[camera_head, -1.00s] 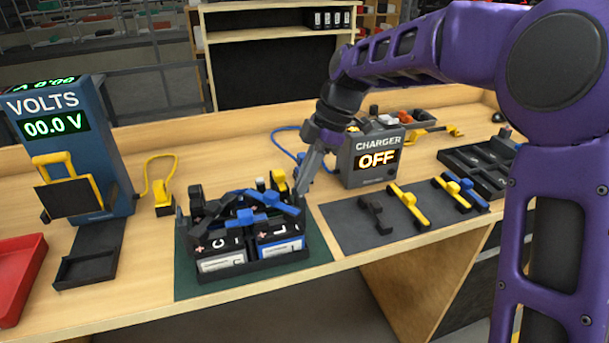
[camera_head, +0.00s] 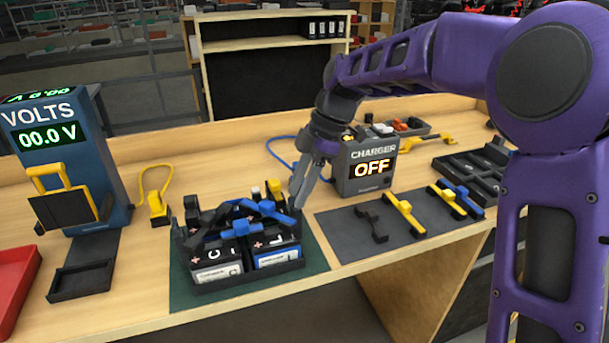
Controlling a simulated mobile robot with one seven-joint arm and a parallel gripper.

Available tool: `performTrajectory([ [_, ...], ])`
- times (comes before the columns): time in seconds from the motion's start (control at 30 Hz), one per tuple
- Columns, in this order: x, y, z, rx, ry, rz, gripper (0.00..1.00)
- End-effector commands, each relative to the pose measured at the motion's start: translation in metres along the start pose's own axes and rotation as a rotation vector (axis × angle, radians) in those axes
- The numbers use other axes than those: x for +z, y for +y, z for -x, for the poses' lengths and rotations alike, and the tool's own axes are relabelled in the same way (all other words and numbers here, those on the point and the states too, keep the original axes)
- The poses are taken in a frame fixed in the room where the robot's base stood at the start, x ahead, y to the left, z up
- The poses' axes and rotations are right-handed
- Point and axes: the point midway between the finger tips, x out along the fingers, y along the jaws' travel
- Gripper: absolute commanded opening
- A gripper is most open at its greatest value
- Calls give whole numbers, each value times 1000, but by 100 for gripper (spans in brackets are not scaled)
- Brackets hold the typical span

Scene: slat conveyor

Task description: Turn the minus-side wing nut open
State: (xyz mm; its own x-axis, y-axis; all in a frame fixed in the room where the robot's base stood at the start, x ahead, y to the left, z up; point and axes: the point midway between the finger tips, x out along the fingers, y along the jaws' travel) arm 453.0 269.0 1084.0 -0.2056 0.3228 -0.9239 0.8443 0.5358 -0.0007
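Two black batteries (camera_head: 216,254) sit side by side in a dark tray (camera_head: 250,281) on a green mat (camera_head: 318,262). One has a white label, the other a blue one. Blue and black bars and knobs (camera_head: 240,228) lie across their tops, with a yellow piece (camera_head: 275,190) behind. The wing nuts are too small and crowded for me to tell the minus-side one apart. My gripper (camera_head: 298,202) points down at the right end of the tray, beside the blue bar (camera_head: 264,208). I cannot tell whether it touches anything, or how wide its fingers are.
The charger (camera_head: 349,180) reading OFF stands behind and right of my gripper. A grey mat (camera_head: 345,242) at right holds black, yellow and blue bars. The voltmeter (camera_head: 85,170) reading 00.0 V, a yellow clip (camera_head: 157,207) and a red tray (camera_head: 14,275) are at left.

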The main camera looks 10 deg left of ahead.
Motion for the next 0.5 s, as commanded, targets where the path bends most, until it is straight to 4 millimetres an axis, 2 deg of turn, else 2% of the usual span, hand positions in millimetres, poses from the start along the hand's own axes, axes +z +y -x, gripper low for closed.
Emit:
performTrajectory([
  [0.17,0,1,20,4,-1,0,39],
  [0.5,0,1,103,6,0,-1,39],
])
